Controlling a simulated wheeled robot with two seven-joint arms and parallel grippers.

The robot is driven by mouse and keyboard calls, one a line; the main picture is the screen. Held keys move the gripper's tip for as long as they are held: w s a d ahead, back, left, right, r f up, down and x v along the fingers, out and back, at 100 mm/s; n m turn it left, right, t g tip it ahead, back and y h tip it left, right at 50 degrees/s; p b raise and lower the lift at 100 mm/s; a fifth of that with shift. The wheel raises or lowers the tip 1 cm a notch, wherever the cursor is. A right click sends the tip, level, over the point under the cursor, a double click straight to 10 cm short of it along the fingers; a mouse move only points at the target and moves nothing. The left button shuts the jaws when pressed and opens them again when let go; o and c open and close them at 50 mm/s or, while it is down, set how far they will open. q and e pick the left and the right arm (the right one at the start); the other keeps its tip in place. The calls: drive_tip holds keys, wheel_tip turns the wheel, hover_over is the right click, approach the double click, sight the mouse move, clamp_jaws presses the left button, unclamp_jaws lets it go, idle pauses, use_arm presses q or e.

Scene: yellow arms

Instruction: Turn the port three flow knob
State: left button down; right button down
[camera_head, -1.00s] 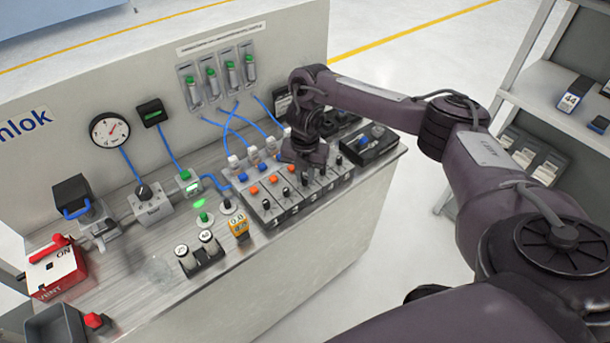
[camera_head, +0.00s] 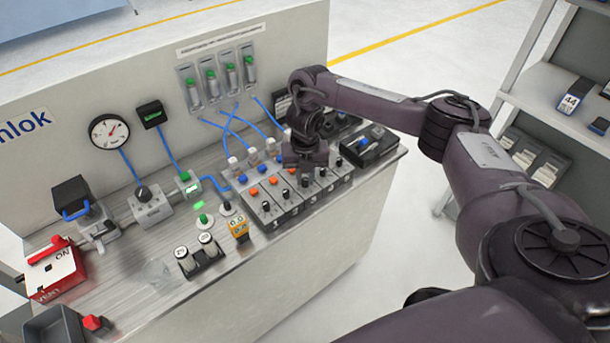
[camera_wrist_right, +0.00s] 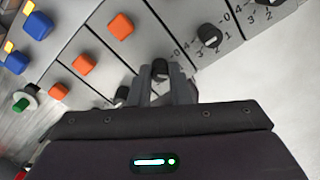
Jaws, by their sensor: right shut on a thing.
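The valve block (camera_head: 291,212) carries a row of black flow knobs along its front, with orange and blue buttons behind them. My right gripper (camera_head: 305,170) points down over the middle of this row and hides part of it. In the right wrist view its two fingers (camera_wrist_right: 161,88) are shut around the sides of a black knob (camera_wrist_right: 160,68). The port number of this knob is hidden. A neighbouring knob (camera_wrist_right: 210,36) with a 0-to-4 scale stands free at upper right. Another knob (camera_wrist_right: 123,95) shows at lower left, partly hidden by the gripper. My left gripper is not in view.
Blue hoses run from the block to flow tubes (camera_head: 210,78) on the back panel. A black box (camera_head: 368,146) is close at the right.

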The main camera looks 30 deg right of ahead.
sight(305, 180)
drive_tip(key=shift+w+r, duration=0.1)
drive_tip(key=c, duration=1.3)
unclamp_jaws()
drive_tip(key=shift+c, duration=0.2)
wheel_tip(305, 180, up, 8)
drive_tip(key=p, duration=0.2)
drive_tip(key=shift+p, duration=0.35)
drive_tip(key=shift+f, duration=0.25)
